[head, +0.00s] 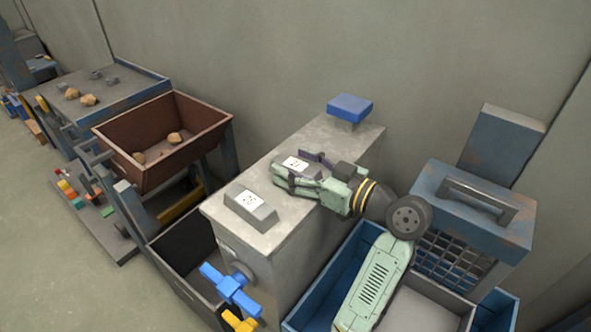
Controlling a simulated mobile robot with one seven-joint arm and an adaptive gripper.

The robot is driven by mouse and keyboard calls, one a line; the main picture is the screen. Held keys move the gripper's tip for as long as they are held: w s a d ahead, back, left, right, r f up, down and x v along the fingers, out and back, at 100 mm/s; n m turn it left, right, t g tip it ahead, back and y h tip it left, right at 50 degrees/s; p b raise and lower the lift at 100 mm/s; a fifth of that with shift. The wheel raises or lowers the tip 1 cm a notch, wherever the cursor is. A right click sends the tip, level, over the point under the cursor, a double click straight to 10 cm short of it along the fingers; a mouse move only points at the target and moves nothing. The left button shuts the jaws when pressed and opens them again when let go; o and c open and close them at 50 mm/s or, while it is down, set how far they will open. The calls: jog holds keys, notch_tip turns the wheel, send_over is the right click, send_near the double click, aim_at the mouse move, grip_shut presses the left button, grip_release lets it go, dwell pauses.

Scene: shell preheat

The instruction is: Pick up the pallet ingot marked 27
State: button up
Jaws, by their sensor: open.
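Two grey ingots with white marked labels lie on top of the pale concrete block (327,235). The near ingot (265,214) lies by the block's front edge, clear of my gripper. The far ingot (293,161) is partly hidden by my gripper. The marks on both labels are too small to read surely, so I cannot tell which is 27. My gripper (296,170) is open and low over the block top, reaching in from the right, with its fingers around or just above the far ingot. I cannot tell whether they touch it.
A blue square cap (350,107) stands at the block's back end. A blue valve handle (230,289) sticks out from its front. A blue bin (352,254) and a blue mesh-fronted box (470,215) stand to the right. A brown trough (160,173) with lumps is at left.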

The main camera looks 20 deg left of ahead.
jog(key=shift+w+a, duration=0.1)
jog(key=shift+a, duration=0.05)
jog(key=shift+c, duration=0.6)
grip_shut()
